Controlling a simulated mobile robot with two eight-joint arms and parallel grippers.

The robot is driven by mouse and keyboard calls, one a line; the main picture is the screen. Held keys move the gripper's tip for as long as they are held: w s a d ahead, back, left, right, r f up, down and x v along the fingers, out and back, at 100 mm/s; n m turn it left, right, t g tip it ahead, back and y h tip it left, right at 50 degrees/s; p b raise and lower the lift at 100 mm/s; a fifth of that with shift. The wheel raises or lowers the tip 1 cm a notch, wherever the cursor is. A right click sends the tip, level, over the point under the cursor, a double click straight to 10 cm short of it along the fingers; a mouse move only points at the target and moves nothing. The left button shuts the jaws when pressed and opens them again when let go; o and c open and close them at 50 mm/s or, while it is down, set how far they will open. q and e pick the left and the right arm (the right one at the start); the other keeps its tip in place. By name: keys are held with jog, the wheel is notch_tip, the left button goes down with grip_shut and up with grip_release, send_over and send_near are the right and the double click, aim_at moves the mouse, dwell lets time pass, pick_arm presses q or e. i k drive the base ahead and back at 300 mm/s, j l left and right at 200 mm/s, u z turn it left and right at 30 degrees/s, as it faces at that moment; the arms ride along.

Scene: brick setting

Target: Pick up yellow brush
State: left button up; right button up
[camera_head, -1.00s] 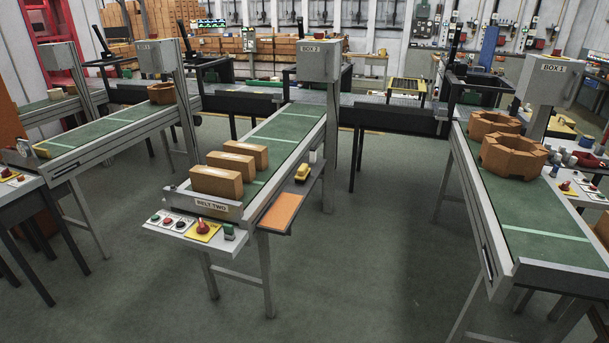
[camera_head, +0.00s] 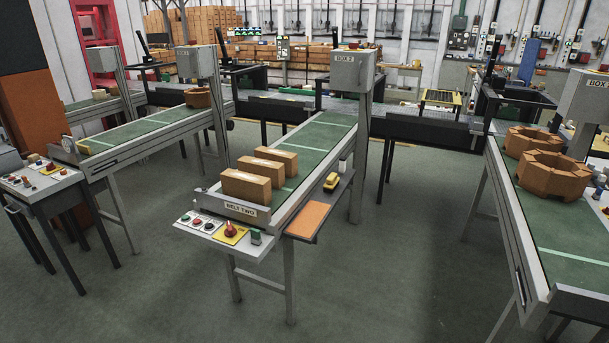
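A small yellow object that looks like the yellow brush (camera_head: 331,181) lies on the narrow dark side shelf (camera_head: 342,193) along the right side of belt two. It is small in the picture, so its bristles cannot be made out. It lies beyond the orange pad on the same shelf. Neither of my grippers shows in the head view.
Belt two (camera_head: 310,147) carries several bricks (camera_head: 246,186), with a button panel (camera_head: 222,229) at its front. An orange pad (camera_head: 307,219) lies on the shelf. Another belt (camera_head: 572,235) with ring-shaped bricks (camera_head: 553,176) stands at right. Floor (camera_head: 400,270) between them is clear.

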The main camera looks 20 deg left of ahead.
aim_at(332, 183)
jog(key=i+u, duration=0.1)
jog(key=i, duration=0.4)
jog(key=i+u, duration=0.1)
jog(key=i, duration=0.35)
jog(key=i+u, duration=0.1)
jog(key=i, duration=0.4)
jog(key=i+l+u, duration=0.15)
jog(key=i, duration=0.3)
jog(key=i+l+u, duration=0.1)
jog(key=i, duration=0.4)
jog(key=i+l+u, duration=0.1)
jog(key=i+l, duration=0.15)
jog(key=i, duration=0.2)
jog(key=i+l+u, duration=0.1)
jog(key=i+l, duration=0.15)
jog(key=i, duration=0.2)
